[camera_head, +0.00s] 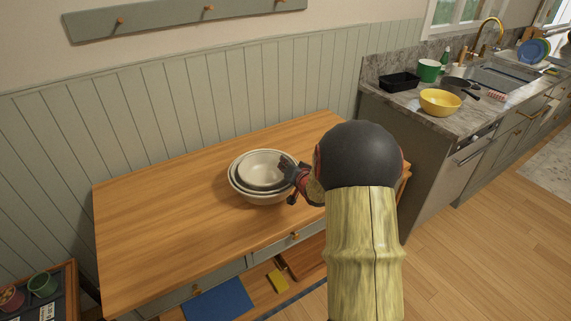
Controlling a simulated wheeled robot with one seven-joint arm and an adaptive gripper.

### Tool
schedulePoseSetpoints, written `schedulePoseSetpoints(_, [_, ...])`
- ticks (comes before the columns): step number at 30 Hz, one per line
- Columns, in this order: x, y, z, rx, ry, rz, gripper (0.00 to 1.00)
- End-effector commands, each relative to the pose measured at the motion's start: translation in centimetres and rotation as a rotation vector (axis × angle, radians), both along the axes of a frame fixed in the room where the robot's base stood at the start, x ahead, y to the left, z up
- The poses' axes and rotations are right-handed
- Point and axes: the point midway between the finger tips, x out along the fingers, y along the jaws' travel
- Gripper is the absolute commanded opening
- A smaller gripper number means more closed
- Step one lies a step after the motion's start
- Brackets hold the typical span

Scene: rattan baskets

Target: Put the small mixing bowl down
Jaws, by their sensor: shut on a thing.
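A small cream mixing bowl (262,167) sits at the top of a nest of larger bowls (241,190) on the wooden table (165,225). My gripper (287,172) is at the right side of the small bowl, shut on its rim. The small bowl appears to lie inside the larger bowls; whether it rests on them or is held just above cannot be told. My arm comes in from the lower right and hides part of the table's right end.
The table top is clear left of the bowls. A counter (400,110) at the right holds a yellow bowl (440,101), a black tray (399,82), a green pot (429,70) and a dark pan (455,85). Below the table lie a blue item (220,300) and a yellow one (278,281).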

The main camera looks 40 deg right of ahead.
Motion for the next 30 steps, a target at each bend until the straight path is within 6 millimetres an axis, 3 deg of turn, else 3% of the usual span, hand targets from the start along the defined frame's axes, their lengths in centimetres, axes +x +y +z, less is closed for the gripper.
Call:
schedulePoseSetpoints(5, [0.1,-0.1,0.1,-0.002,-0.005,-0.001,0.0])
schedulePoseSetpoints(6, [0.0,0.0,-0.2,0.0,0.0,0.0,0.12])
schedulePoseSetpoints(9, [0.0,0.0,-0.2,0.0,0.001,-0.001,0.18])
schedulePoseSetpoints(17, [-0.1,0.0,-0.2,0.001,0.001,-0.002,0.18])
schedulePoseSetpoints(22, [0.0,-0.1,1.3,0.0,-0.001,-0.002,0.18])
schedulePoseSetpoints(30, [-4.7,1.9,3.3,0.0,0.0,-0.003,0.18])
